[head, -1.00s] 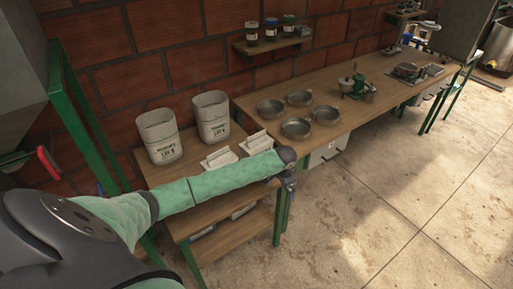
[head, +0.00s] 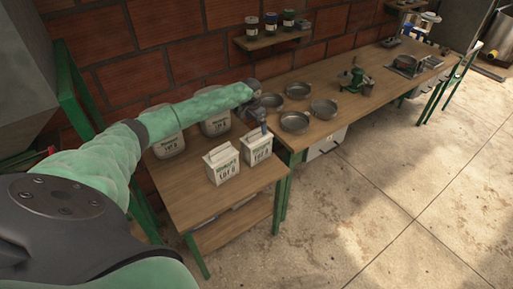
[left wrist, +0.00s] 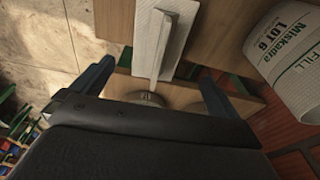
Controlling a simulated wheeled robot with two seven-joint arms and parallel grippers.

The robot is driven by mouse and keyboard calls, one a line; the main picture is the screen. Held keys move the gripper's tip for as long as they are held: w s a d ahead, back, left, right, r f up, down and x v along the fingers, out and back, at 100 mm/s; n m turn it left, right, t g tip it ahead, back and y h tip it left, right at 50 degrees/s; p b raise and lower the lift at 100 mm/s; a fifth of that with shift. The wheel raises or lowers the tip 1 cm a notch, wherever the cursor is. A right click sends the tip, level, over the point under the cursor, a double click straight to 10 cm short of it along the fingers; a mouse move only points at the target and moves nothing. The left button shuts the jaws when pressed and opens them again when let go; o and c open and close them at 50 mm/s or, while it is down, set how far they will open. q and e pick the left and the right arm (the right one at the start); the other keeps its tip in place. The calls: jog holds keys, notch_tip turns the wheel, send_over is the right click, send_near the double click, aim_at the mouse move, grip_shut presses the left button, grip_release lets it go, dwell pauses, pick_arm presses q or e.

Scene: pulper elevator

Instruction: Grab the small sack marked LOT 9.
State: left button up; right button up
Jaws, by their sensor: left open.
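Two small white sacks with folded tops stand side by side on the wooden side table: a left small sack (head: 222,165) and a right small sack (head: 257,149). Both bear a LOT mark, but I cannot read either digit surely. My left gripper (head: 264,127) is over the right small sack, pointing down, and partly covers its top. In the left wrist view, my open left gripper (left wrist: 157,75) has its fingers on either side of a white sack's top fold (left wrist: 165,35), with gaps; I cannot tell any contact. My right gripper is out of view.
Two larger open sacks, a left one (head: 168,145) and a right one (head: 215,124), stand behind, partly hidden by my left arm. The right one's label in the left wrist view (left wrist: 290,42) reads LOT 6. Metal pans (head: 294,122) sit on the adjoining bench.

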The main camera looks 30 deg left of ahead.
aim_at(257, 133)
pick_arm(q)
jog(key=shift+a+f, duration=0.2)
jog(key=shift+f, duration=0.45)
jog(key=shift+w+d+f+b, duration=0.1)
jog(key=shift+w+f+b, duration=0.05)
jog(key=shift+f+b, duration=1.2)
jog(key=shift+d+f+b, duration=0.1)
jog(key=shift+f+b, duration=0.6)
jog(key=shift+f, duration=0.05)
jog(key=f+b, duration=0.2)
jog(key=f, duration=0.1)
jog(key=shift+w+d, duration=0.1)
jog(key=shift+w, duration=0.1)
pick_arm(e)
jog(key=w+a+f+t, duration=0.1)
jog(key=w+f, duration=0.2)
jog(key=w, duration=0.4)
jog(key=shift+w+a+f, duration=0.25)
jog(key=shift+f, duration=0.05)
pick_arm(q)
jog(key=shift+r, duration=0.1)
jog(key=c, duration=2.1)
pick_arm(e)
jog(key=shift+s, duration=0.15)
